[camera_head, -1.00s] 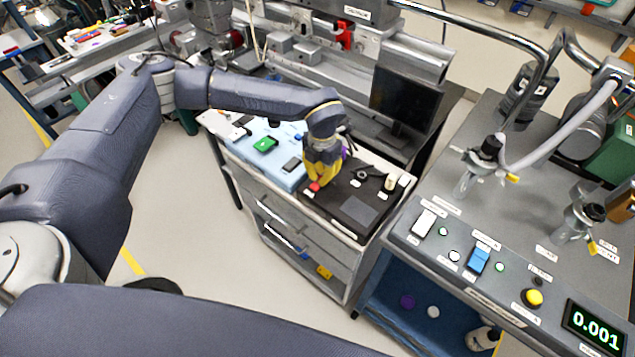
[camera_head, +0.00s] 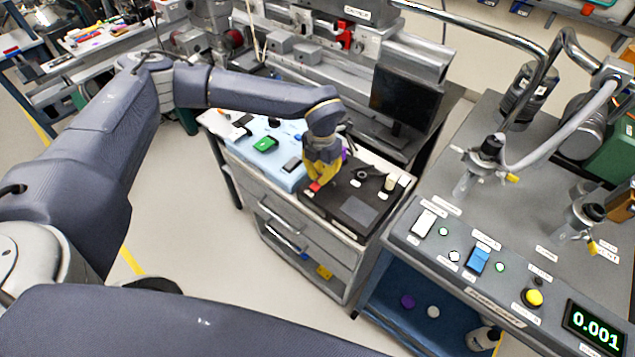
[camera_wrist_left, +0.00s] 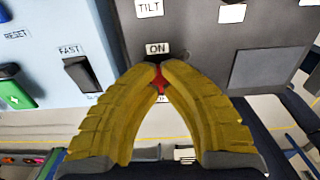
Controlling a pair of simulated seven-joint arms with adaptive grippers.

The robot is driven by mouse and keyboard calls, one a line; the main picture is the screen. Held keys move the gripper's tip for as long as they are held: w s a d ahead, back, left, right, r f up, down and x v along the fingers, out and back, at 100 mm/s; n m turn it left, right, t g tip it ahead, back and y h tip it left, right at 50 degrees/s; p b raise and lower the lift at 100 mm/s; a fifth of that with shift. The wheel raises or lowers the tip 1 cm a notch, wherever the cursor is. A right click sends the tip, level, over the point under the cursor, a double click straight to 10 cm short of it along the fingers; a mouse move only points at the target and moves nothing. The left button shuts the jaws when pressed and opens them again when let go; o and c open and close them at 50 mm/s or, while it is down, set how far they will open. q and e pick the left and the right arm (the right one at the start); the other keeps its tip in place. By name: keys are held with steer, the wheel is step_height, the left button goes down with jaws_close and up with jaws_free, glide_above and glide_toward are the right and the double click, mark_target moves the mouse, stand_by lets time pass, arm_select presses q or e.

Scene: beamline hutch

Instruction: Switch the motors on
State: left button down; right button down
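A red switch (camera_head: 315,187) sits at the front left corner of a black control panel (camera_head: 335,209) on the cabinet. In the left wrist view the red switch (camera_wrist_left: 158,82) shows between my finger pads, beside a white label (camera_wrist_left: 157,48) reading "ON". My left gripper (camera_head: 318,180) has yellow fingers and is right at the red switch. In the left wrist view the fingertips of the left gripper (camera_wrist_left: 160,68) meet over the switch and partly hide it. Whether they press it is hard to tell. My right gripper is not in view.
Left of the black panel is a light blue panel (camera_head: 228,134) with a black rocker (camera_wrist_left: 82,74) labelled "FAST" and a green control (camera_head: 265,144). A monitor (camera_head: 405,98) stands behind. A grey bench (camera_head: 520,215) at right carries glassware, switches and a 0.001 display (camera_head: 594,327).

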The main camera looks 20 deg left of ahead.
arm_select(q)
steer(key=shift+r, duration=2.85)
